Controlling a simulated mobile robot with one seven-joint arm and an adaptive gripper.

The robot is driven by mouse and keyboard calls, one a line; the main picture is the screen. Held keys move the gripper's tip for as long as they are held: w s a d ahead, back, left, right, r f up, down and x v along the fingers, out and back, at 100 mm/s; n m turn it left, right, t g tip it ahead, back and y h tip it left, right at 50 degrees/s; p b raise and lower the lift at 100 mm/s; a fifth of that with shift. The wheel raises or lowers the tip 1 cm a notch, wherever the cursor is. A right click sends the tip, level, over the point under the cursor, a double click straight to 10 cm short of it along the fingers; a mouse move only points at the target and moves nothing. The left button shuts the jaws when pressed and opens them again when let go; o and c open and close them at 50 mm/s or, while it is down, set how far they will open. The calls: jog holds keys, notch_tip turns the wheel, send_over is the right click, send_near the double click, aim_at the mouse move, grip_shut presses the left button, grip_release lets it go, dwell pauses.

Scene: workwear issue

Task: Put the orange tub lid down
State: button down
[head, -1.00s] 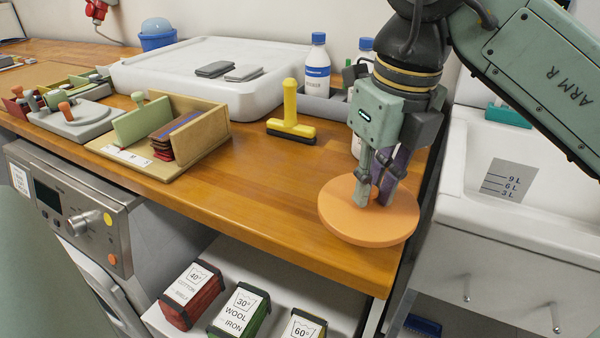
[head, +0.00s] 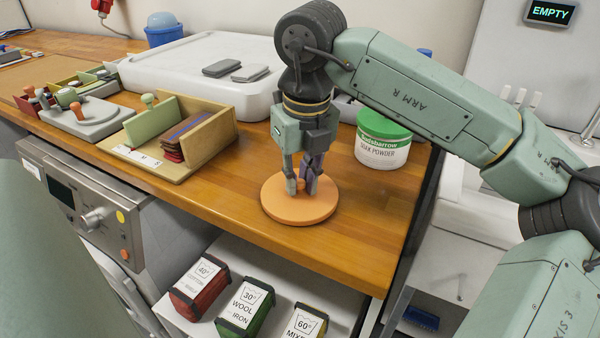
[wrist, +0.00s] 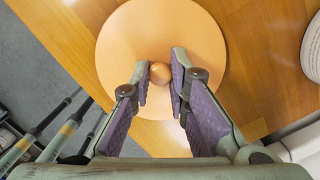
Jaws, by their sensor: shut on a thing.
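The orange tub lid (head: 280,210) is a flat round disc with a small round knob. My gripper (head: 301,186) is shut on the knob from above, and the lid is level. In the wrist view the knob (wrist: 160,72) sits between the fingertips (wrist: 161,75), with the lid (wrist: 125,50) spread out beneath them. The lid is at the wooden counter (head: 350,245), near its front edge; whether it touches the wood or hangs just above it I cannot tell.
A white soak powder tub with a green lid (head: 383,138) stands behind and right of the orange lid. Bare counter lies left and right of the lid.

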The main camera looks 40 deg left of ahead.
aim_at(304, 198)
jog(key=shift+f+b, duration=0.25)
jog(key=shift+b, duration=0.05)
jog(key=c, duration=1.5)
grip_release()
jog(key=shift+r, duration=0.1)
jog(key=shift+c, duration=0.2)
notch_tip(304, 198, up, 12)
jog(key=d, duration=0.1)
jog(key=shift+s+d+r, duration=0.2)
jog(key=shift+s, duration=0.05)
